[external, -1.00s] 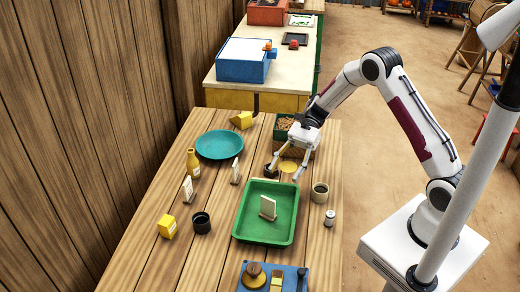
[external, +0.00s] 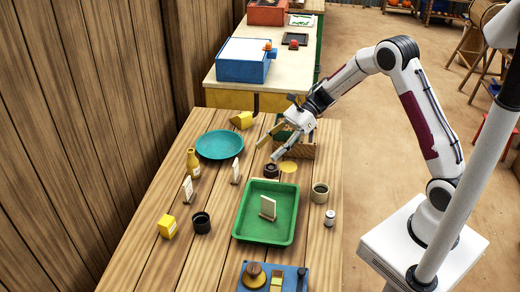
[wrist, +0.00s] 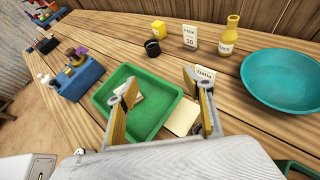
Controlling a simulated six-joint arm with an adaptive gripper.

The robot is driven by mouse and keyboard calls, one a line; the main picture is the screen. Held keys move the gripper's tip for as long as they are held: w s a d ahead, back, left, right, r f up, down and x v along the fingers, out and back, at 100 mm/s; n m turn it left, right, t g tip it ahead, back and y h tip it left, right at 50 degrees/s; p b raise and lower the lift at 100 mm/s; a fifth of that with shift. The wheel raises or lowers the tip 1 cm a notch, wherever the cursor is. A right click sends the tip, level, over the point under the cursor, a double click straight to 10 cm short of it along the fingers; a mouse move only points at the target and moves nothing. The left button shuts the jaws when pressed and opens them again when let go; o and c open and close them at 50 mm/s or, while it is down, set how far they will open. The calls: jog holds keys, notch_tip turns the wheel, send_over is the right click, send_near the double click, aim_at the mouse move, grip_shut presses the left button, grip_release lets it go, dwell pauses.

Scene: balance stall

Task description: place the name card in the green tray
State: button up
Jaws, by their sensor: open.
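The green tray (external: 245,226) lies on the wooden table and also shows in the wrist view (wrist: 150,118). A cream card (external: 268,208) stands in its middle; I cannot read it. In the wrist view my left finger partly hides this card. Another small white card (external: 236,171) stands beside the blue plate; in the wrist view this card (wrist: 206,75) bears writing, partly behind my right finger. My gripper (external: 266,152) is open and empty, raised above the table behind the tray. Its spread fingers also show in the wrist view (wrist: 160,82).
A dark brown pot (external: 271,171) and a yellow disc (external: 288,166) lie behind the tray. A cup (external: 320,193) and a small jar (external: 329,218) stand right. The blue plate (external: 219,145), bottle (external: 193,163), price card (external: 187,189) and black cup (external: 201,223) are left.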

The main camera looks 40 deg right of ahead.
jog(key=w+d+r+m+t+h, duration=0.2)
jog(key=w+d+r+m+t, duration=0.25)
jog(key=r+m, duration=0.25)
jog(key=w+d+r+m+t+h, duration=0.2)
jog(key=w+d+r+m+t, duration=0.1)
jog(key=w+r+m+t, duration=0.3)
jog(key=s+d+r+m+t+h, duration=0.1)
jog(key=s+d+r+m+h, duration=0.2)
jog(key=d+r+m, duration=0.3)
jog(key=s+d+r+m+t+h, duration=0.1)
jog(key=s+d+r+m+h, duration=0.2)
jog(key=d+m, duration=0.5)
jog(key=s+d+f+m+g+h, duration=0.1)
jog(key=s+d+m+h, duration=0.15)
jog(key=s+m, duration=0.5)
jog(key=s+d+m+g+h, duration=0.1)
jog(key=s+d+m+h, duration=0.1)
jog(key=s+d+m, duration=0.4)
jog(key=s+a+f+m+g+y, duration=0.1)
jog(key=s+a+f+m+g, duration=0.1)
jog(key=s+m, duration=0.4)
jog(key=s+a+f+m+g+y, duration=0.1)
jog(key=s+a+f+m+g, duration=0.2)
jog(key=s, duration=1.1)
notch_tip(320, 180, down, 3)
jog(key=a+m, duration=0.1)
jog(key=m, duration=0.2)
jog(key=shift+s+a+r, duration=0.15)
jog(key=shift+s+a, duration=0.15)
jog(key=shift+a, duration=0.1)
